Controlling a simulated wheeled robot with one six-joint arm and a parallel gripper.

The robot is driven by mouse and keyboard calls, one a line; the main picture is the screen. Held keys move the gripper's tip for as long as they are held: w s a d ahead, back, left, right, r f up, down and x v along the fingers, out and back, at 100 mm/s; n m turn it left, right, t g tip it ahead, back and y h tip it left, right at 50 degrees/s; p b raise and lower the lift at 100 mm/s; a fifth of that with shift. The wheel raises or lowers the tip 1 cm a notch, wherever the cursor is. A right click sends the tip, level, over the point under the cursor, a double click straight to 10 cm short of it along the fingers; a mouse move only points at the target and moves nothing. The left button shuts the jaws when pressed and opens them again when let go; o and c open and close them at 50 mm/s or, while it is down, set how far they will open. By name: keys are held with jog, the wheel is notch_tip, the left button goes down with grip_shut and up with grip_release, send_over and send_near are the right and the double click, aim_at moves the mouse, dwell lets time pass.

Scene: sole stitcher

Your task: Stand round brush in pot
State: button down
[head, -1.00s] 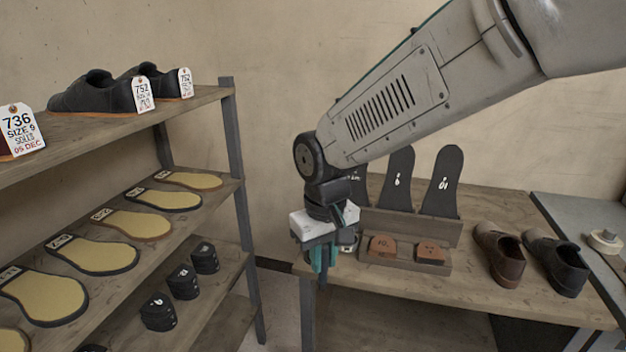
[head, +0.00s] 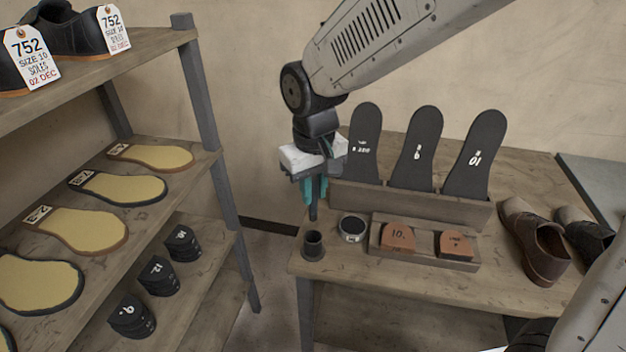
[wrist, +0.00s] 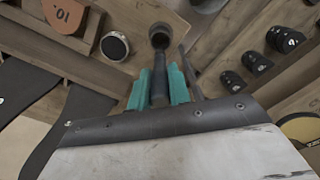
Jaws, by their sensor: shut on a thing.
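My gripper (head: 314,192) has teal fingers and is shut on the round brush (head: 313,212), a slim dark rod. It hangs roughly upright above the table's front left corner. The pot (head: 313,246) is a small dark open cup standing on the table just below the brush, apart from it. In the wrist view the brush (wrist: 158,88) sits between the teal fingers of my gripper (wrist: 158,78), its far end close to the pot (wrist: 160,38) in the picture. The brush's bristles cannot be made out.
A round tin (head: 353,228) stands right of the pot. Brown shoes (head: 535,240) are at right. A shelf unit (head: 200,110) stands left, with a gap before the table.

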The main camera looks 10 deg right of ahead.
aim_at(313, 214)
jog(key=shift+f, duration=4.8)
jog(key=c, duration=1.2)
grip_release()
jog(key=shift+c, duration=0.2)
jog(key=shift+s+r, duration=0.15)
jog(key=shift+r, duration=3.75)
jog(key=shift+r, duration=0.1)
